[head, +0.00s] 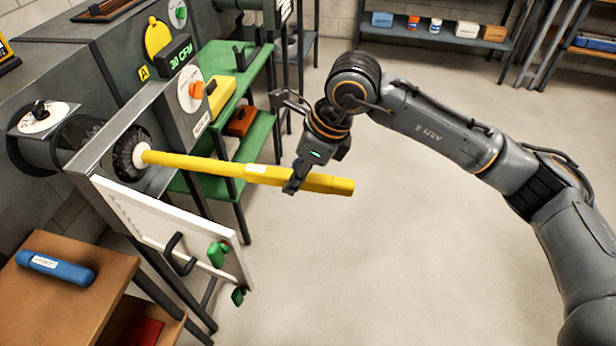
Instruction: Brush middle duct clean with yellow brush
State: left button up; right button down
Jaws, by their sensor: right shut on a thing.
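The yellow brush (215,166) has a long yellow handle and a round dark bristle head (131,153) with a pale hub. The head sits at the square metal opening of the duct (88,150) at left; how deep it reaches inside is hard to tell. My right gripper (294,183) is shut on the thick handle near its right end, holding the brush almost level, tilted slightly down to the right. A white door panel (165,226) with a black handle and green latches hangs open below the duct opening. My left gripper is not in view.
A wooden table (50,305) with a blue cylinder (55,267) stands at lower left. A "20 CFM" display (179,55) and dials sit on the ducts. The floor at centre is clear.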

aim_at(225, 164)
jog(key=a, duration=0.2)
jog(key=shift+w+a, duration=0.35)
jog(key=shift+w, duration=0.05)
jog(key=a, duration=0.1)
jog(key=w+a+b, duration=0.1)
jog(key=a, duration=0.1)
jog(key=shift+a, duration=0.1)
jog(key=a, duration=0.2)
jog(key=w+a, duration=0.1)
jog(key=a, duration=0.1)
jog(key=shift+w+a+b, duration=0.15)
jog(key=shift+a+b, duration=0.2)
jog(key=shift+a, duration=0.05)
jog(key=shift+w+a, duration=0.2)
jog(key=shift+a, duration=0.5)
jog(key=shift+w+a, duration=0.2)
jog(key=shift+a, duration=0.45)
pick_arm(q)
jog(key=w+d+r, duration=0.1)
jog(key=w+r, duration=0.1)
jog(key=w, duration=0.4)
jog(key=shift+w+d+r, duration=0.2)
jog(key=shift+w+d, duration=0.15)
pick_arm(e)
jog(key=shift+d, duration=0.1)
